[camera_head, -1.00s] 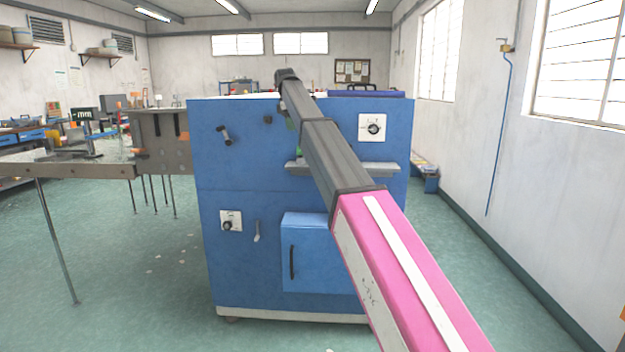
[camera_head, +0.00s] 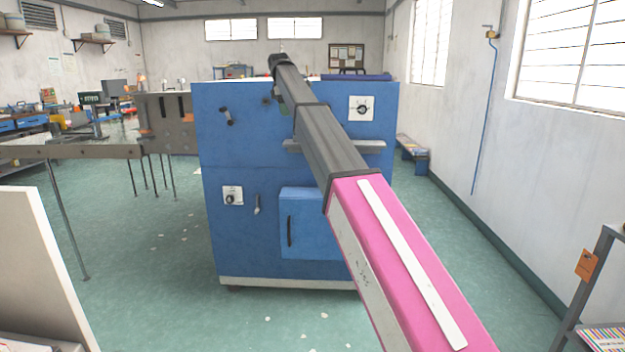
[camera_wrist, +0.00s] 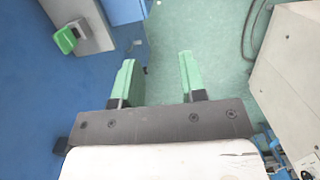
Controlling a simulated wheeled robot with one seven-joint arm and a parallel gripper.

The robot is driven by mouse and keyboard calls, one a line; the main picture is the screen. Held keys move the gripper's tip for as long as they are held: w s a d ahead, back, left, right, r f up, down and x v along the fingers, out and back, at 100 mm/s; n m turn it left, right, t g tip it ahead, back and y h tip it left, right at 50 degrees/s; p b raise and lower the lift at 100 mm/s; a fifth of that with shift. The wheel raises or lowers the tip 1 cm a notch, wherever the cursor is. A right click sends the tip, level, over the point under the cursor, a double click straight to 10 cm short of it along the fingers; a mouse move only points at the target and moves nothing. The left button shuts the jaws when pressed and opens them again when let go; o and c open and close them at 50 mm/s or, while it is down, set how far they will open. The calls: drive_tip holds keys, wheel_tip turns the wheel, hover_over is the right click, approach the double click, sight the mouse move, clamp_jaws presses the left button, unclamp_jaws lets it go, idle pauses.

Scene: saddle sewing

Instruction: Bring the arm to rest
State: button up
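My arm (camera_head: 335,150), pink near me and dark grey beyond, reaches forward and up across the front of a blue machine cabinet (camera_head: 240,240) in the head view. Its far end (camera_head: 280,60) is near the cabinet's top edge, and my gripper is mostly hidden there. In the wrist view my gripper (camera_wrist: 157,58) has two green fingers spread apart with nothing between them. Beneath them is green floor, with the blue cabinet side (camera_wrist: 40,120) to the left. A grey ledge (camera_wrist: 85,15) with a green piece (camera_wrist: 66,39) shows at upper left.
A white panel (camera_head: 35,265) stands close at the left edge. A grey rack (camera_head: 590,290) with an orange tag is at the right edge. A grey table (camera_head: 60,152) stands left of the cabinet. Floor (camera_head: 440,240) is open to the right, with small scraps before the cabinet.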

drive_tip(key=s+d+f+m, duration=0.35)
drive_tip(key=d+f, duration=0.25)
drive_tip(key=f, duration=0.6)
drive_tip(key=s+d+f+m, duration=0.2)
drive_tip(key=s+d+f, duration=0.3)
drive_tip(key=f, duration=0.7)
drive_tip(key=s+d+f+m, duration=0.2)
drive_tip(key=s+d+f, duration=0.35)
drive_tip(key=f, duration=0.65)
drive_tip(key=s+d+f+m, duration=0.5)
drive_tip(key=s+d+f, duration=0.1)
drive_tip(key=s+f, duration=0.5)
drive_tip(key=s+d+f+m+y, duration=0.1)
drive_tip(key=s+d+f+m, duration=0.4)
drive_tip(key=s+f, duration=0.6)
drive_tip(key=s+d, duration=0.1)
drive_tip(key=s, duration=0.3)
drive_tip(key=shift+s+d+f+y, duration=0.2)
drive_tip(key=shift+d+f+y, duration=0.05)
drive_tip(key=shift+d+y, duration=0.05)
